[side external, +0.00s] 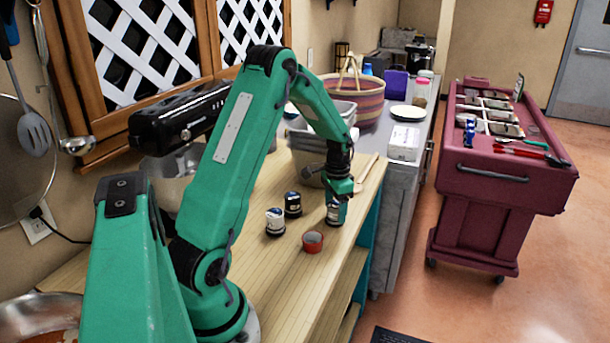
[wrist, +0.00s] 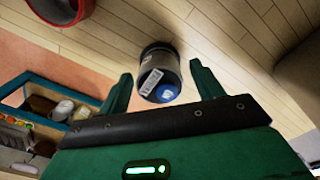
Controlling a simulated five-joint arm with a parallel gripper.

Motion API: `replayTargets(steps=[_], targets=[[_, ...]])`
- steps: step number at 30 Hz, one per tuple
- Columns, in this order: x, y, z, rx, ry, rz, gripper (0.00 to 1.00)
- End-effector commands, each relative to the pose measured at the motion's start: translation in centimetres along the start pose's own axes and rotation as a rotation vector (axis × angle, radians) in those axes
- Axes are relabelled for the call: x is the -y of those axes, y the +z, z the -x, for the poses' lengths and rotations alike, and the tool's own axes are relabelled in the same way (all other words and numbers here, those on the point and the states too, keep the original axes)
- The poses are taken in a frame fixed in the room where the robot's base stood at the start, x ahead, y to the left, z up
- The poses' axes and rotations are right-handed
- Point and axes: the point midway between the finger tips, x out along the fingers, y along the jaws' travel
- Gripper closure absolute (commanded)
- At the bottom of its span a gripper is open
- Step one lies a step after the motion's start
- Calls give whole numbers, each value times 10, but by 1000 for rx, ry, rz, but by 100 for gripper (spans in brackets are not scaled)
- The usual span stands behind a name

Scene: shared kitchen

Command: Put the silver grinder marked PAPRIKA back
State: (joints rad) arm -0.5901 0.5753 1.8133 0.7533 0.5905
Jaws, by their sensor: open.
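A small dark grey jar-like container (wrist: 158,60) with a white barcode label and a blue patch lies between the spread fingers of my gripper (wrist: 161,70) in the wrist view. In the side view this container (side external: 335,215) stands on the wooden counter, partly hidden by my gripper (side external: 343,200), which is open around or just above it. Contact cannot be told. A silver-white container with a dark base (side external: 275,222) and a dark container with a pale label (side external: 293,205) stand to its left. No PAPRIKA marking is readable on any of them.
A grey bin (side external: 308,160) and a woven basket (side external: 352,103) stand behind. A maroon cart (side external: 505,175) is at right.

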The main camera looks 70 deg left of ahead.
Motion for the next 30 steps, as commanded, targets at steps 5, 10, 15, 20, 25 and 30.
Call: replayTargets(steps=[5,10,15,20,25,30], targets=[[0,-1,19,-3,-2,0,34],[1,-1,44,-4,-3,0,34],[1,-1,73,-4,-2,0,34],[0,0,96,-2,-2,0,34],[0,0,111,-1,-1,0,34],[0,0,117,0,0,0,34]])
